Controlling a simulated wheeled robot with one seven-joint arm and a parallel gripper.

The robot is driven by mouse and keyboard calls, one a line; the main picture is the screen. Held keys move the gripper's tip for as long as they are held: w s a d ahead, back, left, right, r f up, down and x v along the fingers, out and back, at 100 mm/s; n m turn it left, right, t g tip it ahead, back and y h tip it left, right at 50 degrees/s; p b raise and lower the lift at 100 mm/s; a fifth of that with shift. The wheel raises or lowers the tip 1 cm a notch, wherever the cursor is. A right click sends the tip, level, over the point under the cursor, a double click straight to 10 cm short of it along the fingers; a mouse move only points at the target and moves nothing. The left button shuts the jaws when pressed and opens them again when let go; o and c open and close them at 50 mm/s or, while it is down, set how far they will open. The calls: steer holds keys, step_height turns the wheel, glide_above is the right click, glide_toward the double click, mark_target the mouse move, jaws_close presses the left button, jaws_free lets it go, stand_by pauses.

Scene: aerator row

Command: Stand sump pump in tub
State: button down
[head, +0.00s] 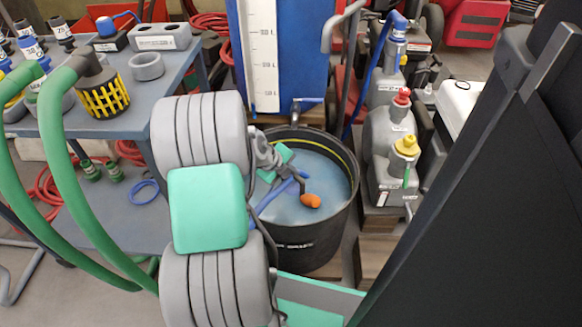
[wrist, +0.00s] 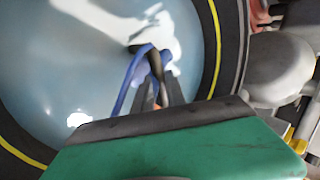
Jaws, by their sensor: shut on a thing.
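The tub (head: 305,232) is a round black container with a yellow line inside its rim and pale blue water in it. My gripper (head: 292,182) is over the tub's opening, shut on the sump pump (head: 268,197), of which blue parts show. An orange float (head: 310,201) hangs at its right, over the water. In the wrist view the pump (wrist: 148,68) shows as a blue loop and body with a dark cord, between my gripper's dark fingers (wrist: 158,88). My arm hides much of the pump. I cannot tell whether its base touches the tub's floor.
A grey-blue table (head: 110,125) with a yellow-caged strainer (head: 104,97) and green hose (head: 70,190) stands at the left. Grey jugs (head: 388,135) with red and yellow caps stand close at the tub's right. A blue panel with a white scale (head: 263,55) rises behind it.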

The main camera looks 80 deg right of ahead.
mark_target(291, 190)
steer(key=shift+d+f, duration=0.1)
steer(key=shift+f, duration=4.05)
steer(key=c, duration=1.3)
jaws_free()
steer(key=shift+f, duration=0.15)
